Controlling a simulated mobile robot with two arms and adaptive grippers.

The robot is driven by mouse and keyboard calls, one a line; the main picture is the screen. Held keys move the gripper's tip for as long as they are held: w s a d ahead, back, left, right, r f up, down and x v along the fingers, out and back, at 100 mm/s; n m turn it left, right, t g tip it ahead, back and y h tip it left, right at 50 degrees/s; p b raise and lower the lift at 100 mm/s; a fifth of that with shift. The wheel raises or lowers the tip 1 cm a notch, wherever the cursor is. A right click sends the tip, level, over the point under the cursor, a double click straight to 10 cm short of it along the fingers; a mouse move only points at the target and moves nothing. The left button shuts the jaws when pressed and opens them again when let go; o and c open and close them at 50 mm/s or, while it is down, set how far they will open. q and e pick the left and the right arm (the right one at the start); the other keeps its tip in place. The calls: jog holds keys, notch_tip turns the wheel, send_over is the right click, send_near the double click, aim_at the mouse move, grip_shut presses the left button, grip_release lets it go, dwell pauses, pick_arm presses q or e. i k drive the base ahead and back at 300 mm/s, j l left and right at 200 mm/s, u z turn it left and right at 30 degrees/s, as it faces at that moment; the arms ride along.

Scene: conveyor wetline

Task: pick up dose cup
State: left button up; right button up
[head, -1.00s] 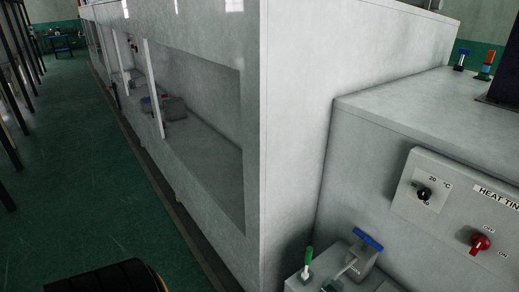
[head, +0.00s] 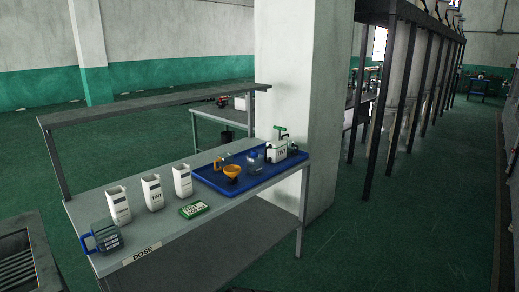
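A clear cup with a blue handle and dark markings (head: 108,240) is at the front left corner of a grey table (head: 160,219), in the head view. It is beside a label reading DOSE (head: 141,254), and its handle points left. A clear jug-like vessel with an orange handle (head: 218,163) and an orange funnel (head: 232,171) are on a blue tray (head: 205,178) at the table's right end. Neither of my grippers is in view.
Several white open containers stand along the table, with a green box (head: 194,209) before them. A shelf (head: 150,106) overhangs the back. A pillar (head: 296,90) stands behind. Green floor (head: 385,225) is open at right.

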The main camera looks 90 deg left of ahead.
aim_at(291, 145)
jog(key=u, duration=2.65)
jog(key=i+l+u, duration=0.2)
jog(key=u, duration=0.15)
jog(key=i+l+u, duration=0.25)
jog(key=i+u, duration=0.15)
